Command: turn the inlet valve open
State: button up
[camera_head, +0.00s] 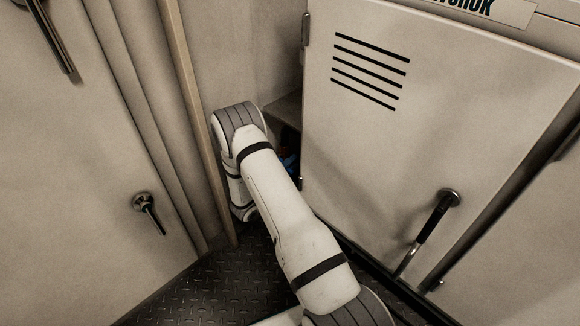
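No inlet valve can be made out clearly. A small blue and reddish thing (289,160) shows in the dark gap beside the slotted panel, mostly hidden behind my arm. I cannot tell whether it is part of the valve. My white arm reaches from the bottom of the view up and left to this gap, and its far joints bend down out of sight. My gripper is hidden behind the arm, so what it touches cannot be seen.
A pale panel (420,130) with slots and a black-gripped lever (429,228) stands close on the right. Another pale panel (70,190) with a small handle (147,208) is on the left. Dark tread-plate floor (205,290) shows between them. Room around the arm is narrow.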

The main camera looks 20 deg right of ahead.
jog(key=shift+c, duration=0.4)
grip_shut()
